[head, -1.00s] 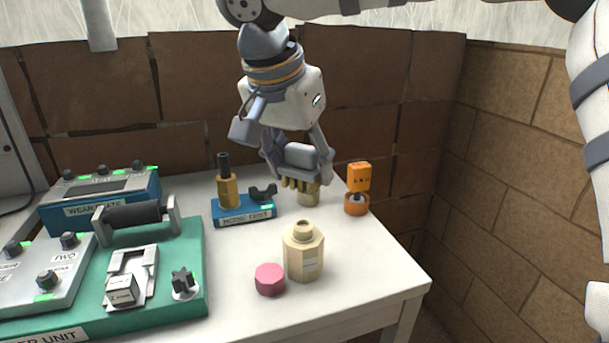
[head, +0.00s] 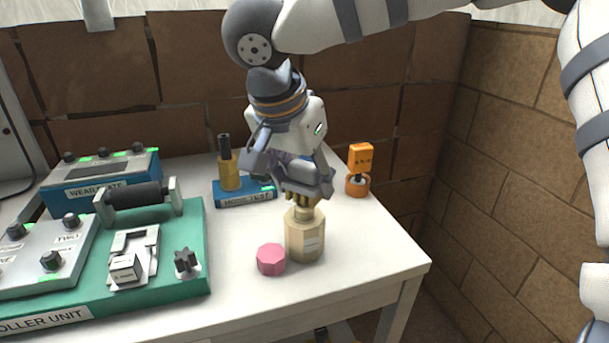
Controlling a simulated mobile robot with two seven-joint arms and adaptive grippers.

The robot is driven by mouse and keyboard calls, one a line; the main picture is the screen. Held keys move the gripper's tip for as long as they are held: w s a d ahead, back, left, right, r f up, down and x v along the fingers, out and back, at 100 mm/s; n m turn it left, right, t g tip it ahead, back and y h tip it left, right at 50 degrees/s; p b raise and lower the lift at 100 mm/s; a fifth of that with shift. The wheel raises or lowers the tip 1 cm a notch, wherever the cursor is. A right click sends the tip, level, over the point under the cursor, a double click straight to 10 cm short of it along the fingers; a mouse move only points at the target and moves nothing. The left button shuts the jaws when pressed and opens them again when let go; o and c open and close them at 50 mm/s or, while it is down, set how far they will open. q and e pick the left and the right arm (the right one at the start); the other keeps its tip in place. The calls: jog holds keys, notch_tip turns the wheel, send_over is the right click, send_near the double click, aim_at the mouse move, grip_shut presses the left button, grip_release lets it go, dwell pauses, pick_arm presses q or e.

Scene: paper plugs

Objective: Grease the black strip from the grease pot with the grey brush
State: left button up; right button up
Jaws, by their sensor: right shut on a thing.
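No grey brush, grease pot or black strip can be told for sure. The task's names may belong to the beige faceted bottle (head: 304,240) standing upright on the table, or the black roller (head: 135,196) on the green unit. My right gripper (head: 303,200) points down over the bottle, its tan fingertips at the bottle's neck. It looks shut on the top of the bottle, though the fingers hide the contact. A pink faceted piece (head: 271,259) lies just left of the bottle. My left gripper is not in view.
The white table (head: 365,250) is clear at right front. An orange piece (head: 360,158) stands in an orange-brown base behind. A blue block (head: 246,199) carries a gold and black cylinder (head: 229,178). A green unit (head: 185,225) and blue box (head: 105,185) fill the left. Brick walls stand behind.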

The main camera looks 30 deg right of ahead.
aim_at(304, 163)
jog(key=shift+f, duration=0.6)
dwell(1.2)
jog(key=shift+r, duration=3.6)
